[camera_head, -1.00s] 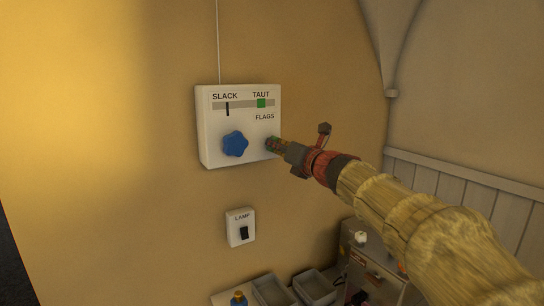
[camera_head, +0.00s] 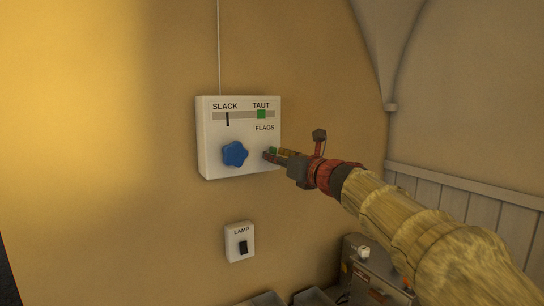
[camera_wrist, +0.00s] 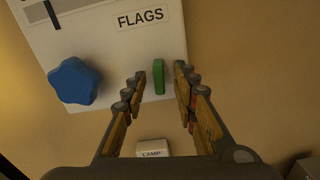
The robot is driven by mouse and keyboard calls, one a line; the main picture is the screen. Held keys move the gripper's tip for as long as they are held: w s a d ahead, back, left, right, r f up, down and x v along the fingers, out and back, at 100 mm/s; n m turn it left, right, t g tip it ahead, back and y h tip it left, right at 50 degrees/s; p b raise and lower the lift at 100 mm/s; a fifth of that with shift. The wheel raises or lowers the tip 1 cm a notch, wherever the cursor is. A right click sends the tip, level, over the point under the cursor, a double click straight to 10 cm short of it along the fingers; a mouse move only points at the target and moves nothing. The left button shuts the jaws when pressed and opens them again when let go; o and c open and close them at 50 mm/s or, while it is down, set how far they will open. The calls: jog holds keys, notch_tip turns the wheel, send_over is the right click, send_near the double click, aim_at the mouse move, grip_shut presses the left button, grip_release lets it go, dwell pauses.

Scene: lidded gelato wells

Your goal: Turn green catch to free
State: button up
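The green catch (camera_wrist: 159,77) is a small upright bar on the white FLAGS box (camera_wrist: 100,33), near its right edge. It also shows partly in the head view (camera_head: 272,150), by my fingertips. My gripper (camera_wrist: 160,76) is open, with one finger on each side of the catch in the wrist view; I see a gap on both sides and no clear contact. In the head view, my gripper (camera_head: 268,154) is close to the box face. A blue star-shaped knob (camera_head: 235,154) is left of the catch. The SLACK–TAUT scale has a black pointer (camera_head: 228,119) under SLACK and a green mark (camera_head: 262,114) under TAUT.
A LAMP switch (camera_head: 240,242) is on the wall below the box. A cord (camera_head: 219,50) runs up from the box top. Grey bins (camera_head: 312,297) and a metal counter unit (camera_head: 372,275) stand low at the right. The wall left of the box is clear.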

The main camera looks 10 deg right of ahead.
jog(key=shift+b+v, duration=0.35)
jog(key=shift+v, duration=2.35)
jog(key=shift+s, duration=0.15)
